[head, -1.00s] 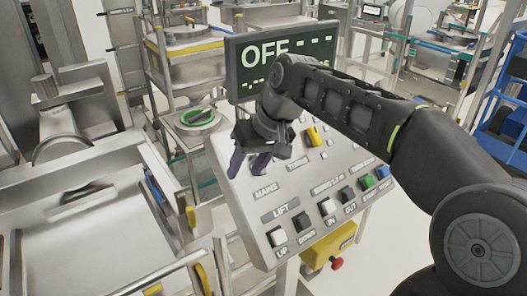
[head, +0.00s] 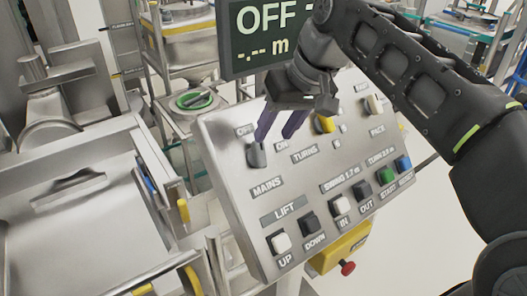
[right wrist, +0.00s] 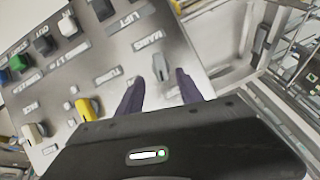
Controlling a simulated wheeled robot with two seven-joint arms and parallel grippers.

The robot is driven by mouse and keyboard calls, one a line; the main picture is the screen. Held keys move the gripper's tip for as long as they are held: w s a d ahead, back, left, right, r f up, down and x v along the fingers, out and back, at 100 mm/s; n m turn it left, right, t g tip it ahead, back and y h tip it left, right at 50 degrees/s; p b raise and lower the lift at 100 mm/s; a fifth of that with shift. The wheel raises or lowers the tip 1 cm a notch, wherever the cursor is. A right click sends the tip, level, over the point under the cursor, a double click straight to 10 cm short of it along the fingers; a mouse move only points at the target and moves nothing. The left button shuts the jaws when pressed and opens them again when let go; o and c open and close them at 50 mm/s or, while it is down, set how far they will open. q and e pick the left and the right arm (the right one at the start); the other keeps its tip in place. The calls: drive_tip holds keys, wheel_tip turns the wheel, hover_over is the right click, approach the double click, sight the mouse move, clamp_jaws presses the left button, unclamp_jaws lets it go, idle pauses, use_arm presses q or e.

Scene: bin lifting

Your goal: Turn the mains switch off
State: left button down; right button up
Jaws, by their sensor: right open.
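The grey mains switch (head: 257,155) is a knob above the MAINS label on the sloped control panel (head: 225,160). It stands between the OFF and ON marks, and its upper end leans toward OFF. The display (head: 270,38) behind the panel reads OFF with dashes. My left gripper is not in view.
The panel also carries a yellow knob (head: 325,124), a cream knob (head: 373,104) and a lower row of push buttons, with white UP (head: 280,243) and green START (head: 387,175). A red button (head: 347,268) on a yellow box is below. A steel bin machine stands left.

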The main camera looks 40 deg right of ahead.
sight(262, 153)
drive_tip(key=shift+x, duration=4)
drive_tip(key=shift+r, duration=0.1)
clamp_jaws()
